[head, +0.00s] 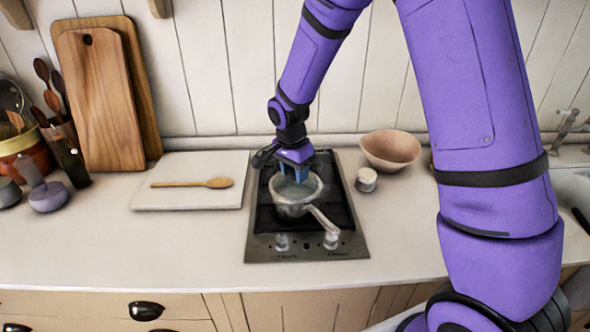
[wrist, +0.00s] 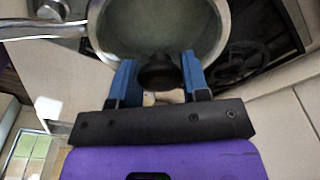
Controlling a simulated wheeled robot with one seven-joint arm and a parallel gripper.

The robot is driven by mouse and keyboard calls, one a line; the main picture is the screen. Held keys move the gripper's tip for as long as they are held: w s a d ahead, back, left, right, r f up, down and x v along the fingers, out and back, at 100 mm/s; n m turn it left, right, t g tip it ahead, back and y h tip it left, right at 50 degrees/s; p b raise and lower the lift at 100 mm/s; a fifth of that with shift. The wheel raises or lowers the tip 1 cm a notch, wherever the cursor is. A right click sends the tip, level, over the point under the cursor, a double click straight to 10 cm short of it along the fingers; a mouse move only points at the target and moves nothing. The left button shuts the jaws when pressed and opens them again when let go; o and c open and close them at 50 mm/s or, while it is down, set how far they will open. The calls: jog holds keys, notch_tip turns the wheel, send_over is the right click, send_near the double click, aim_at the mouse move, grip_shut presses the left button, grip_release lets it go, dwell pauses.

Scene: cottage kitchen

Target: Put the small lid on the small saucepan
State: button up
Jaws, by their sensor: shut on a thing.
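The small saucepan (head: 291,210) stands on the hob, its handle pointing toward the front right. In the wrist view its handle (wrist: 45,31) shows at the upper left. My gripper (head: 293,172) points down over the back part of the saucepan. In the wrist view my gripper (wrist: 160,78) has its blue fingers closed on either side of a dark round knob (wrist: 160,72), which looks like the small lid's knob. A pale, glassy round surface (wrist: 150,25) lies around the knob, within a bright rim. I cannot tell whether the lid touches the pan's rim or hangs just above.
The black hob (head: 262,225) has knobs along its front. A white board (head: 190,197) with a wooden spoon (head: 200,184) lies to the left. A small white pot (head: 366,179) and a pinkish bowl (head: 393,149) stand to the right. The front counter is clear.

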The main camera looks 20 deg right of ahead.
aim_at(292, 172)
jog(key=o, duration=0.9)
jog(key=shift+r, duration=0.1)
jog(key=shift+s+a+r, duration=0.1)
jog(key=shift+a+r, duration=0.1)
jog(key=shift+r, duration=1.4)
jog(key=shift+s+a+r, duration=0.1)
jog(key=shift+a+r, duration=0.05)
jog(key=shift+r, duration=1.5)
jog(key=shift+s+a+r, duration=0.1)
jog(key=shift+a+r, duration=0.1)
jog(key=shift+r, duration=1.9)
jog(key=s+d+r+n+t+y, duration=0.1)
jog(key=s+d+r+n, duration=0.2)
jog(key=s+r, duration=0.3)
jog(key=s+d+r+n+t, duration=0.1)
jog(key=s+d+r+n, duration=0.15)
jog(key=s+r, duration=0.4)
jog(key=s+d+n+t, duration=0.1)
jog(key=s+n, duration=0.1)
jog(key=s, duration=0.3)
jog(key=s+r+n, duration=0.1)
jog(key=s+n, duration=0.1)
jog(key=s, duration=0.3)
jog(key=s+d+r+n+t, duration=0.1)
jog(key=s+n, duration=0.2)
jog(key=s, duration=0.3)
jog(key=shift+s+d+r+t, duration=0.1)
jog(key=shift+d+r+t, duration=0.1)
jog(key=shift+d+t, duration=0.1)
